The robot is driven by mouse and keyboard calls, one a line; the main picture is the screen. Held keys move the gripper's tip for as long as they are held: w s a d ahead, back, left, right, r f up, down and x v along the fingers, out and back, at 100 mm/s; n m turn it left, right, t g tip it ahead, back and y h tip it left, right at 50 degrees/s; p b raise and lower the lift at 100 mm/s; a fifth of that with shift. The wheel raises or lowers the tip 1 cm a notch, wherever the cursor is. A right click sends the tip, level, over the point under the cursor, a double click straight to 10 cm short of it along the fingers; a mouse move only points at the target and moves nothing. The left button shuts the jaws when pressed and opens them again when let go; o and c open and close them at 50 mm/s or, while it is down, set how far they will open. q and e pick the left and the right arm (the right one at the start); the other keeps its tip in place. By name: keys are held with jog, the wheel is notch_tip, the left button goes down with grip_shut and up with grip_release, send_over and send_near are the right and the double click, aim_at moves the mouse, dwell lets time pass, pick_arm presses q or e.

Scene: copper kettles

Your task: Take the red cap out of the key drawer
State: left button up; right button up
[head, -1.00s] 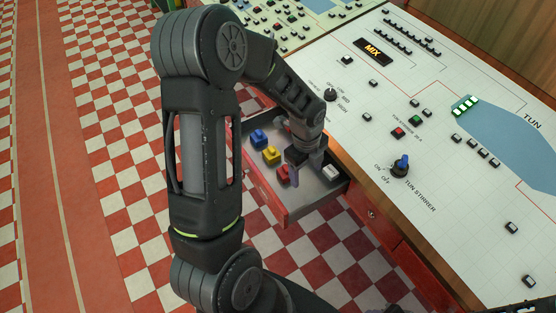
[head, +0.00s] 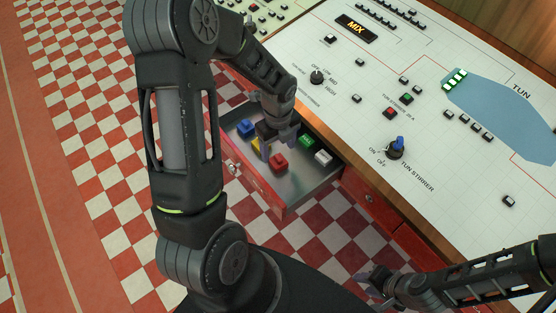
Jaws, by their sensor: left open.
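The key drawer (head: 262,183) is pulled open below the console, with several coloured caps inside. The red cap (head: 279,162) sits upright on the drawer floor near its front. My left gripper (head: 278,146) is open and empty inside the drawer area, just behind the red cap in the picture. One finger covers part of the yellow cap (head: 256,144). I cannot tell whether a finger touches the red cap. My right gripper (head: 371,287) is at the lower right, away from the drawer; its jaws are too dark and small to read.
A blue cap (head: 246,127), a green cap (head: 306,141) and a white cap (head: 323,157) also lie in the drawer. The console (head: 350,130) with knobs and buttons overhangs its back right side. The chequered floor (head: 290,240) in front is clear.

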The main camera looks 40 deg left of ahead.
aim_at(278, 157)
pick_arm(q)
jog(key=shift+f, duration=0.15)
notch_tip(278, 157, down, 5)
jog(key=shift+f+p, duration=0.1)
jog(key=shift+p, duration=0.45)
jog(key=shift+c, duration=0.4)
jog(key=c, duration=1.3)
